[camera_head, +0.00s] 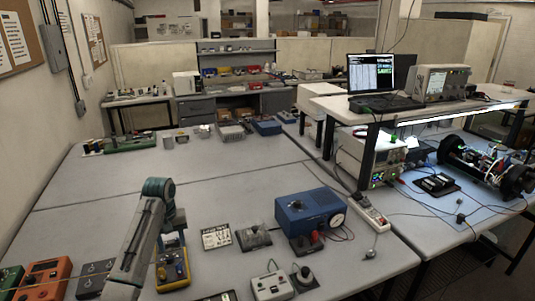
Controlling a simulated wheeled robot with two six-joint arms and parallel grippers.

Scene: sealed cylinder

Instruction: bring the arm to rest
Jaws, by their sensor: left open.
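My left arm comes in at the bottom left, rises to a teal joint and bends down again. My left gripper (173,242) is at its end, low over the yellow device (173,271) on the near table. It is open, and I see nothing held in it. The fingertips are small and partly hidden by the arm, so I cannot tell whether they touch the device. My right gripper is not in view.
A blue box with a gauge (308,214), a grey control box (271,286) and an orange box (47,273) stand on the near table (110,195). A power strip (371,211) lies at its right. The table's middle is clear. A black-ended cylinder (487,163) lies on the right bench.

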